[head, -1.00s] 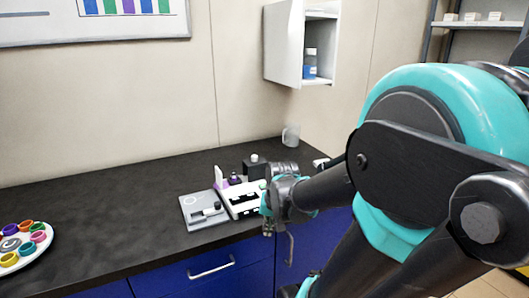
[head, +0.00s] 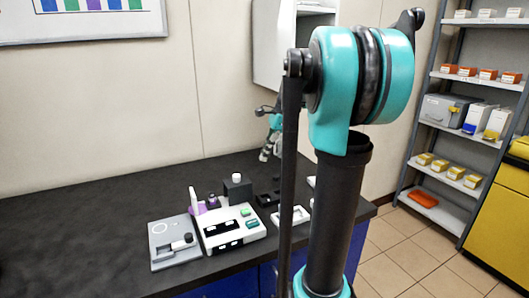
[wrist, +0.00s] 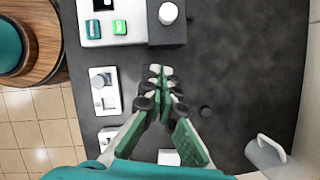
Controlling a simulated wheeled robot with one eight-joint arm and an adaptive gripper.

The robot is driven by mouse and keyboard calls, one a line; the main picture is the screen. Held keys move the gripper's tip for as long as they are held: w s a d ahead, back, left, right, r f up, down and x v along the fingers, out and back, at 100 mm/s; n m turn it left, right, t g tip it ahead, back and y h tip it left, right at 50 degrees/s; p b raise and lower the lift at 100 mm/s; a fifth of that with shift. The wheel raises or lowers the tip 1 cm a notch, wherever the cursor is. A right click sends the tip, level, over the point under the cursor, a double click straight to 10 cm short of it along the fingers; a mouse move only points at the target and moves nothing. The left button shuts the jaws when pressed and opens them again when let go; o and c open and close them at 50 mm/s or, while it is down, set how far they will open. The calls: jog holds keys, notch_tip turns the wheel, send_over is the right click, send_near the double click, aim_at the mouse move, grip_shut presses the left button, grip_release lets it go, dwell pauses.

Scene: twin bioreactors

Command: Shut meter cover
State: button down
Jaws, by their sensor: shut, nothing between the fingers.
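A white meter-like unit (head: 232,231) with dark displays and green buttons sits on the dark bench. In the head view a flat grey panel (head: 176,243) with a ring mark and a dark knob lies at its left; I cannot tell whether this is the meter cover. The unit's button end also shows at the top left of the wrist view (wrist: 107,33). In the head view my gripper (head: 265,154) is small and partly behind my arm.
A white tray with a knob (wrist: 105,91) lies left of my gripper. A pale mug (wrist: 266,154) stands at lower right in the wrist view. A purple item (head: 198,206) stands behind the unit. The bench's left part is clear. A shelf rack (head: 470,78) stands at right.

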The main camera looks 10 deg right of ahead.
aim_at(243, 180)
jog(key=a+f, duration=0.2)
jog(key=f, duration=0.1)
jog(key=a+f, duration=0.3)
jog(key=shift+w+a+f, duration=0.1)
jog(key=shift+a, duration=0.65)
jog(key=s+a, duration=0.2)
jog(key=a, duration=0.9)
